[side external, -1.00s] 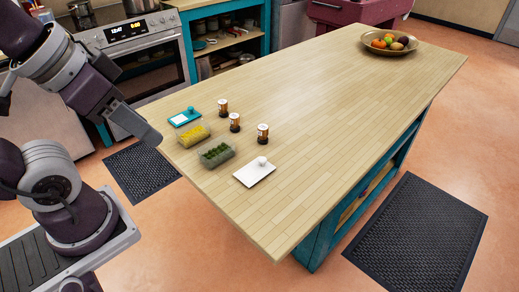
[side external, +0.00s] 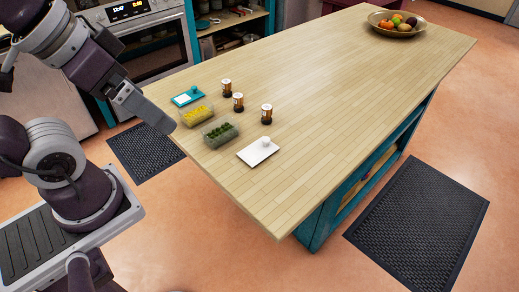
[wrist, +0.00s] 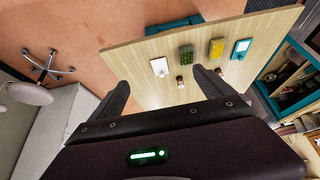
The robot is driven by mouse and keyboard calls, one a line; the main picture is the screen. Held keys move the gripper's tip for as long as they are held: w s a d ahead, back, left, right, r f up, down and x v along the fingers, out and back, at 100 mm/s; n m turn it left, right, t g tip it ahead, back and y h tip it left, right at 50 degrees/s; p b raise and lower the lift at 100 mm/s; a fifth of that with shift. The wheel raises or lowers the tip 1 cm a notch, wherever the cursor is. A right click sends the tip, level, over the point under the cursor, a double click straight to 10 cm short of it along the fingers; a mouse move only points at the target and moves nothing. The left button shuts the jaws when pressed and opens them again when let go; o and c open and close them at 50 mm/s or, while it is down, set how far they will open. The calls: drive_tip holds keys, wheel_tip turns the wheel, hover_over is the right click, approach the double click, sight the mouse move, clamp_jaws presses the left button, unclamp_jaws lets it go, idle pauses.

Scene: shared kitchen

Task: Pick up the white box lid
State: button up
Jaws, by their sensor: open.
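The white box lid (side external: 257,152), a flat rectangle with a round knob, lies on the wooden table near its front edge. In the wrist view the white lid (wrist: 159,67) shows ahead, between the lines of my two fingers. My gripper (side external: 168,124) is beside the table's left corner, left of the lid and well apart from it. In the wrist view my gripper's fingers (wrist: 160,77) are spread with nothing between them.
Small brown bottles (side external: 266,114) stand behind. A fruit bowl (side external: 396,28) is at the far end. The table's middle is clear.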

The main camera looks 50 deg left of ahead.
drive_tip(key=shift+o, duration=0.3)
drive_tip(key=m+g, duration=0.6)
drive_tip(key=m, duration=1.2)
hover_over(258, 150)
drive_tip(key=f, duration=1.5)
drive_tip(key=shift+w+d, duration=0.1)
drive_tip(key=shift+d, duration=0.1)
wheel_tip(258, 150, down, 8)
drive_tip(key=shift+a+r, duration=0.15)
drive_tip(key=shift+c, duration=0.4)
drive_tip(key=c, duration=1.1)
